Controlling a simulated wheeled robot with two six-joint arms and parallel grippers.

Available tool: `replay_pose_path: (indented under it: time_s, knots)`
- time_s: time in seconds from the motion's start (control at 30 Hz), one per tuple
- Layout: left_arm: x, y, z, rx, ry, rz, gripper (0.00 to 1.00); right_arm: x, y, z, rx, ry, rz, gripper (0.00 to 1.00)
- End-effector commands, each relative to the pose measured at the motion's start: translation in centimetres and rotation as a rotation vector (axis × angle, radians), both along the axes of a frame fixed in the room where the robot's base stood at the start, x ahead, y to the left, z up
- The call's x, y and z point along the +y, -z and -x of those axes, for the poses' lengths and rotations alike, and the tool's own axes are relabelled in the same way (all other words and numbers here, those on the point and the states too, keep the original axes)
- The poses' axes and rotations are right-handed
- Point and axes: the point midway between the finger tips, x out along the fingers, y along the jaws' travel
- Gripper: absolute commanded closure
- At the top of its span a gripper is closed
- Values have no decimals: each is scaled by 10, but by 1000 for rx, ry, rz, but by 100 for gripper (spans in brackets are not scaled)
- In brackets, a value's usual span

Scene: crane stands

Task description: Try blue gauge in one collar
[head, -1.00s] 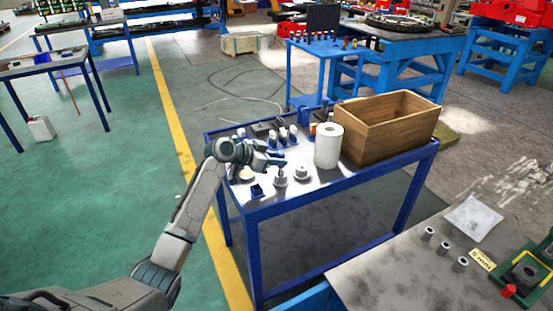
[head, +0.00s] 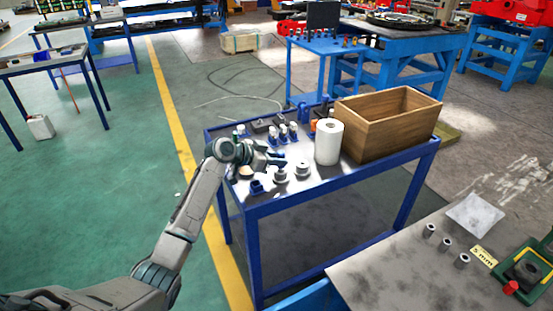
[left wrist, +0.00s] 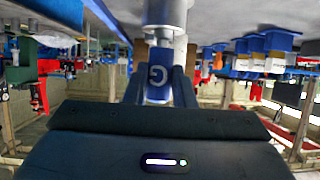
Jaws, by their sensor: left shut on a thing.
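My left gripper (head: 278,158) is over the left part of the blue cart. It is shut on the blue gauge (left wrist: 158,82), which shows a white letter G between the fingers in the left wrist view. A pale metal cylinder (left wrist: 165,14) is in line with the gauge at the top of that view. I cannot tell whether it is part of the gauge or a collar. Two metal collar-like pieces, one (head: 280,175) just below the fingers and one (head: 302,169) to its right, stand on the cart. My right gripper is not in view.
The blue cart (head: 345,182) also holds a white roll (head: 328,143), a wooden box (head: 390,130) and several small blue-and-white pieces (head: 283,133). A grey bench at the lower right carries small metal cylinders (head: 446,245) and a green fixture (head: 524,270). Green floor lies left.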

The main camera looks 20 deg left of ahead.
Motion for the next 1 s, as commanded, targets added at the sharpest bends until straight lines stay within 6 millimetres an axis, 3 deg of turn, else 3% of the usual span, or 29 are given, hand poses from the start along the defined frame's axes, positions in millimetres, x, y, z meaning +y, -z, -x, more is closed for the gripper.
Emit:
replay_pose_path:
  time_s: [0.37,1.0]
  knots:
    - [0,-2,0,-1,0,1,100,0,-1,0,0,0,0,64]
    - [0,-33,0,-1,0,0,100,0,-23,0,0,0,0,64]
